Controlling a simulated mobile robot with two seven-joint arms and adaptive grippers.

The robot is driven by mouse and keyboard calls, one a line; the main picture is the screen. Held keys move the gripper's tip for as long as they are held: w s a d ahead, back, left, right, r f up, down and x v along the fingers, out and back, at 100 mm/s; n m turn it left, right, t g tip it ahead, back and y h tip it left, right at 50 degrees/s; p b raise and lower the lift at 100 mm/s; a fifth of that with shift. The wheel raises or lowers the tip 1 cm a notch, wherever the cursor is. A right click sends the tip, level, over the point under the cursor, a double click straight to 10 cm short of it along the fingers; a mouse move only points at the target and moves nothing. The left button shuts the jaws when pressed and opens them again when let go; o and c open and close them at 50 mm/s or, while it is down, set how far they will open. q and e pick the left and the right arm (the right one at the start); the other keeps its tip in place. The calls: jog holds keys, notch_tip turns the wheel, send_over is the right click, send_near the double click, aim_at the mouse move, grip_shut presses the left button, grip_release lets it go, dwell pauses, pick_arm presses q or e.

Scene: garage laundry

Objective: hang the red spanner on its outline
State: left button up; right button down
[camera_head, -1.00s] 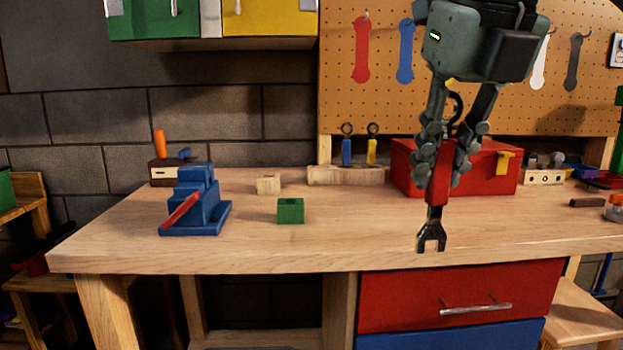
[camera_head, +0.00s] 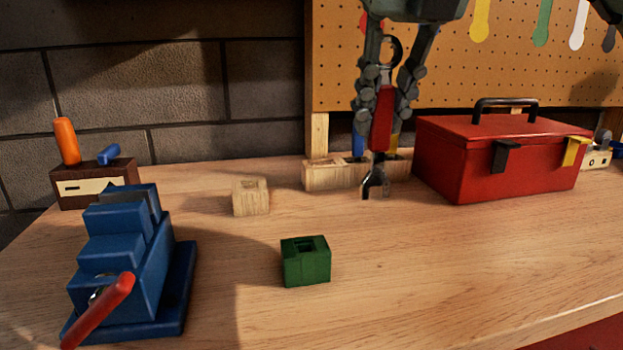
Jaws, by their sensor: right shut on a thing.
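My right gripper (camera_head: 387,100) is shut on the red spanner (camera_head: 381,122). The spanner hangs upright below the fingers, with its dark open jaw pointing down and its ring end up between the fingers. It is held in front of the wooden block rack, above the workbench. The pegboard (camera_head: 440,75) stands behind, with coloured spanner outlines along its upper part. A red outline (camera_head: 371,24) is partly hidden behind my gripper. Yellow (camera_head: 480,18), green (camera_head: 543,22) and white (camera_head: 579,25) outlines show to its right, cut by the top edge. My left gripper is not in view.
A red toolbox (camera_head: 490,165) stands at the right by the pegboard. A wooden rack (camera_head: 322,174) is behind the spanner. A blue vise (camera_head: 130,270), a green block (camera_head: 305,262) and a wooden block (camera_head: 250,197) are on the workbench (camera_head: 420,270). The bench's front middle is clear.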

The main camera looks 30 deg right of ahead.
jog(key=shift+s, duration=0.15)
pick_arm(q)
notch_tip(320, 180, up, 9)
jog(key=b, duration=0.4)
pick_arm(e)
jog(key=w+d+f+t+p, duration=0.1)
jog(key=w+d+t, duration=0.15)
jog(key=w, duration=0.75)
jog(key=w+d+f+t, duration=0.1)
jog(key=w+d, duration=0.2)
jog(key=w, duration=0.7)
pick_arm(q)
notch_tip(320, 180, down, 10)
jog(key=p, duration=0.3)
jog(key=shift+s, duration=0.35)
pick_arm(e)
jog(key=w+d+f+g, duration=0.1)
jog(key=w+f+g, duration=0.2)
jog(key=w+f, duration=0.2)
jog(key=shift+w+f, duration=0.15)
jog(key=shift+f, duration=1.15)
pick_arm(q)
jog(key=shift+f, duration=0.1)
